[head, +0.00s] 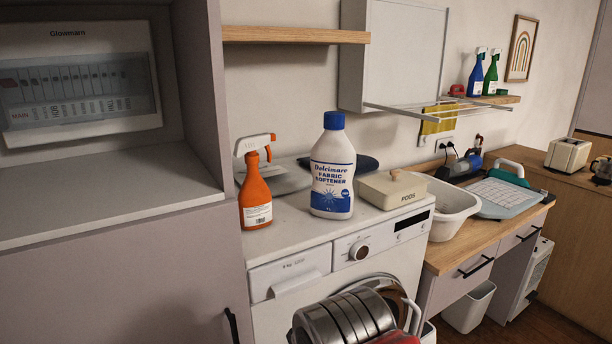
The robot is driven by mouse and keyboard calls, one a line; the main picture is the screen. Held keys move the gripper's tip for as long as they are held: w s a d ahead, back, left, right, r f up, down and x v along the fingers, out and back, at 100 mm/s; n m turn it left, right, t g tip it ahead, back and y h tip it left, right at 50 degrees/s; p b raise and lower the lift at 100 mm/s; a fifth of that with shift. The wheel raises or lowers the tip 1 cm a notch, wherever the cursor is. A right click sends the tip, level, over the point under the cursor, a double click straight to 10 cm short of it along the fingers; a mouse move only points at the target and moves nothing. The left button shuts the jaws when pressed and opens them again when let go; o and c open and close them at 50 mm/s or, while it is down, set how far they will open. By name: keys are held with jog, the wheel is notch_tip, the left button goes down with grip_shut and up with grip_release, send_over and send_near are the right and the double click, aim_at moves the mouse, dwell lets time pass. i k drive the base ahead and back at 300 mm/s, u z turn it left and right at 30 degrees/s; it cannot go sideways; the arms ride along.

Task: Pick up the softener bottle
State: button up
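The softener bottle (332,168) is white with a blue cap and a blue "Fabric Softener" label. It stands upright on top of the white washing machine (290,236), near its front edge. An orange spray bottle (255,190) stands to its left, and a cream box marked "PODS" (391,190) sits close on its right. A dark rounded object (366,163) is partly hidden behind the bottle. My gripper's fingers do not show in the head view.
A wooden shelf (295,35) and a folding drying rack (432,108) are on the wall above. A white basin (452,207) stands on the wooden counter to the right. A tall grey cabinet (120,270) bounds the left side. A little bare washer top lies before the bottle.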

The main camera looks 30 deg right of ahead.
aim_at(333, 159)
jog(key=u, duration=1.5)
jog(key=k, duration=1.45)
jog(key=z, duration=0.3)
jog(key=i, duration=1)
jog(key=z, duration=0.1)
